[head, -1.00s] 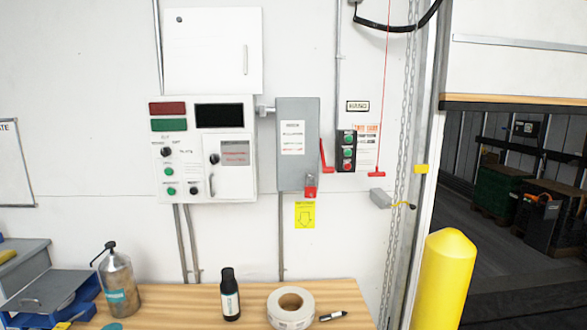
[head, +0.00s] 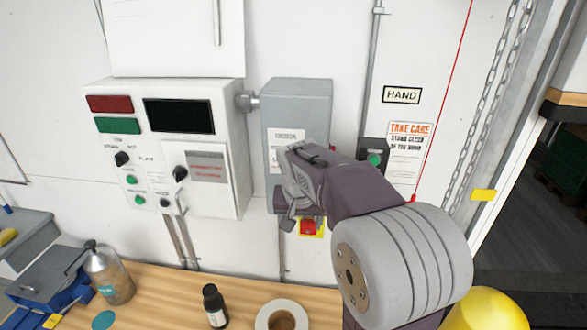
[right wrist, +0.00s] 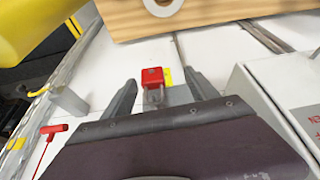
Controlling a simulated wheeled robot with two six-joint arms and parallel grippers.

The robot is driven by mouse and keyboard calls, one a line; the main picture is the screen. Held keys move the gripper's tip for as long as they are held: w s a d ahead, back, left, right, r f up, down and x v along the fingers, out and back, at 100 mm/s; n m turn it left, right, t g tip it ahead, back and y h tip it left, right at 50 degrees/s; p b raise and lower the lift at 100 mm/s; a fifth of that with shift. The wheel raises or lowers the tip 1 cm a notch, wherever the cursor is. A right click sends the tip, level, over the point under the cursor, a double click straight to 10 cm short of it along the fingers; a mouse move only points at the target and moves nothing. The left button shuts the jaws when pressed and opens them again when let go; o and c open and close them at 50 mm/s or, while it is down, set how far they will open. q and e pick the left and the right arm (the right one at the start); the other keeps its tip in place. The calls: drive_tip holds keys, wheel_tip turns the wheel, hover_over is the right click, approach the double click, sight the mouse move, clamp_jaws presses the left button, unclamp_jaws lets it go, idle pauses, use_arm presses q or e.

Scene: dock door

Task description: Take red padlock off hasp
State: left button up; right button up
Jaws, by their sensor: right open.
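The red padlock (head: 308,228) hangs at the bottom of the grey switch box (head: 300,100) on the wall, partly covered by my right gripper in the head view. In the right wrist view the padlock (right wrist: 152,76) lies between the two spread fingers, with a grey piece, perhaps the hasp or shackle (right wrist: 154,98), beside it. My right gripper (right wrist: 162,82) is open, with gaps visible on both sides of the padlock. In the head view the right gripper (head: 288,216) is in front of the box's lower part. The hasp is hidden there. My left gripper is not in view.
A white control panel (head: 228,110) is left of the box. A button station (head: 374,152) is partly hidden behind my right arm. Below, a wooden bench (head: 170,290) holds a dark bottle (head: 214,305), a tape roll (head: 282,313) and a spray bottle (head: 108,275). A yellow post (head: 490,310) stands lower right.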

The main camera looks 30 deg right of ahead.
sight(308, 223)
drive_tip(key=shift+m, duration=0.3)
drive_tip(key=d+f+p, duration=0.1)
drive_tip(key=w+d+f+p, duration=0.2)
drive_tip(key=d+f+p, duration=0.1)
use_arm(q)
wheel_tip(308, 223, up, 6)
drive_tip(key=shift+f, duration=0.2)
use_arm(e)
drive_tip(key=shift+a+f, duration=0.15)
drive_tip(key=shift+f, duration=0.3)
drive_tip(key=c, duration=0.8)
clamp_jaws()
drive_tip(key=shift+r+p, duration=0.6)
drive_tip(key=shift+r, duration=0.15)
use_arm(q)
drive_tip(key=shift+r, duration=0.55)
